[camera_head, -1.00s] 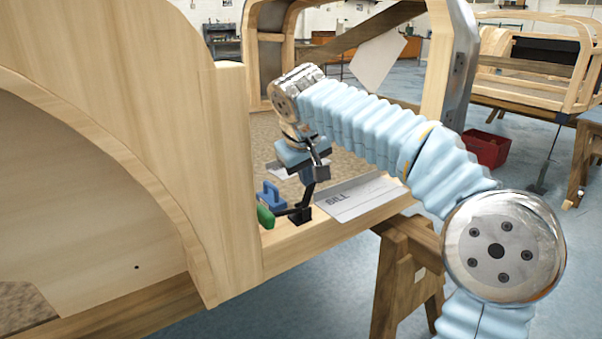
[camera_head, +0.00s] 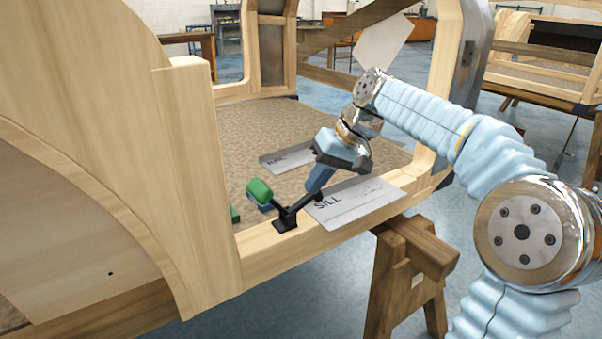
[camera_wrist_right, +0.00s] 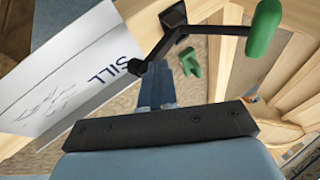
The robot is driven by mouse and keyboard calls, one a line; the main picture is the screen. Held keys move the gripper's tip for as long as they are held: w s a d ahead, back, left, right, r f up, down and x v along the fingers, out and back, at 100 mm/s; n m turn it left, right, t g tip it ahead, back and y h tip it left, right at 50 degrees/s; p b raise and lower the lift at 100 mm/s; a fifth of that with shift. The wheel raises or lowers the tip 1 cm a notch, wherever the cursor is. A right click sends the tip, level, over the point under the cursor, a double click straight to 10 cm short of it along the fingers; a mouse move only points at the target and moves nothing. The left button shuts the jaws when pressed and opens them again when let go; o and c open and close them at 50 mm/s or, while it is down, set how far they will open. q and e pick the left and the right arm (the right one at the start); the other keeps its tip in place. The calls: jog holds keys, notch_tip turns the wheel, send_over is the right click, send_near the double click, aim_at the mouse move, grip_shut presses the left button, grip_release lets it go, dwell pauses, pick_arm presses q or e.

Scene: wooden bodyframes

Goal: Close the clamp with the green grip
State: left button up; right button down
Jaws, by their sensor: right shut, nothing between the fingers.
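The clamp's green grip (camera_head: 260,191) stands raised at the upper left of its black base (camera_head: 285,222) on the wooden sill. Its black bar (camera_head: 303,205) slants up to the right toward the SILL plate (camera_head: 362,203); whether its end touches the plate I cannot tell. My right gripper (camera_head: 317,186) is shut and empty, its fingertips close by the bar's end. The right wrist view shows the green grip (camera_wrist_right: 265,30) at upper right and the bar's end (camera_wrist_right: 137,67) beside my blue fingers (camera_wrist_right: 157,88). My left gripper is not in view.
A RAIL plate (camera_head: 287,158) lies on the floor panel behind. A trestle (camera_head: 410,260) stands under the sill.

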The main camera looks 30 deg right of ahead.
jog(key=f+y, duration=0.1)
jog(key=d+f+y, duration=0.1)
jog(key=shift+d+m+y, duration=0.25)
jog(key=shift+m+y, duration=0.05)
jog(key=shift+y, duration=0.1)
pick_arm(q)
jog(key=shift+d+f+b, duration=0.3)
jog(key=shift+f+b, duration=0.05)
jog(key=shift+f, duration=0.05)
pick_arm(e)
jog(key=shift+d+f, duration=0.2)
jog(key=shift+f, duration=0.3)
jog(key=shift+d+f, duration=0.1)
